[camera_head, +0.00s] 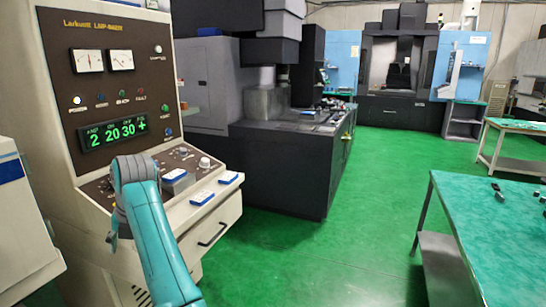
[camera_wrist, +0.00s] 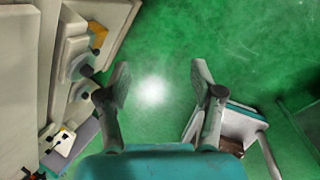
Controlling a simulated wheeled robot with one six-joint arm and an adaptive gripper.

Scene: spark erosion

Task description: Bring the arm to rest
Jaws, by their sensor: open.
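My arm (camera_head: 158,235) is teal with a grey joint and reaches up from the bottom of the head view. It stands in front of the control panel's lower ledge and hides part of it. In the wrist view my gripper (camera_wrist: 159,75) is open, with its two grey fingers spread apart. Nothing is between them but green floor far below. The gripper itself cannot be made out in the head view.
The beige control cabinet (camera_head: 110,40) stands close at left, with a lit green display (camera_head: 113,133). Small blue-and-white boxes (camera_head: 202,198) lie on its ledge. A dark machine (camera_head: 290,165) stands behind. A green-topped bench (camera_head: 490,235) is at right. Open floor (camera_head: 320,260) lies between.

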